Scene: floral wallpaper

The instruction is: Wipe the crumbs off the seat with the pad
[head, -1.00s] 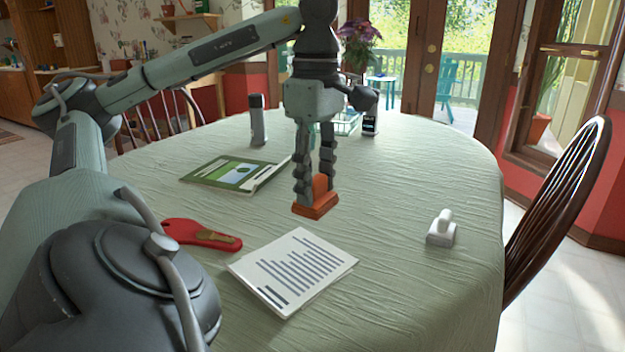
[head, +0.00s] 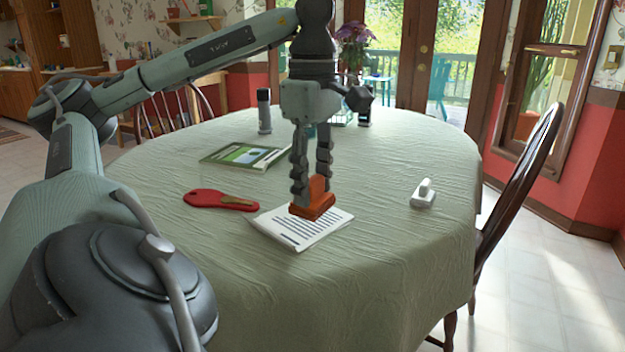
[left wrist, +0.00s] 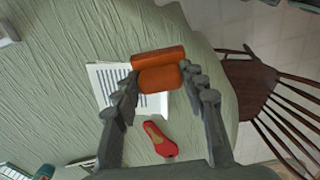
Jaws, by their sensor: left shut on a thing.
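My left gripper (head: 312,192) is shut on an orange pad (head: 316,203) with a raised grip. It holds the pad over the printed papers on the table; whether they touch cannot be told. In the left wrist view the pad (left wrist: 160,76) sits between the fingertips (left wrist: 158,82). A dark wooden chair (head: 520,175) stands at the table's right side, its seat mostly hidden. In the left wrist view another spindle-backed chair (left wrist: 250,85) stands beside the table edge, its seat only partly visible. I see no crumbs. My right gripper is out of view.
The cloth-covered table (head: 385,260) carries printed papers (head: 285,233), a red-handled tool (head: 205,199), a green magazine (head: 240,155), a white handled block (head: 424,194) and a dark bottle (head: 264,112). Open floor (head: 540,290) lies at the right.

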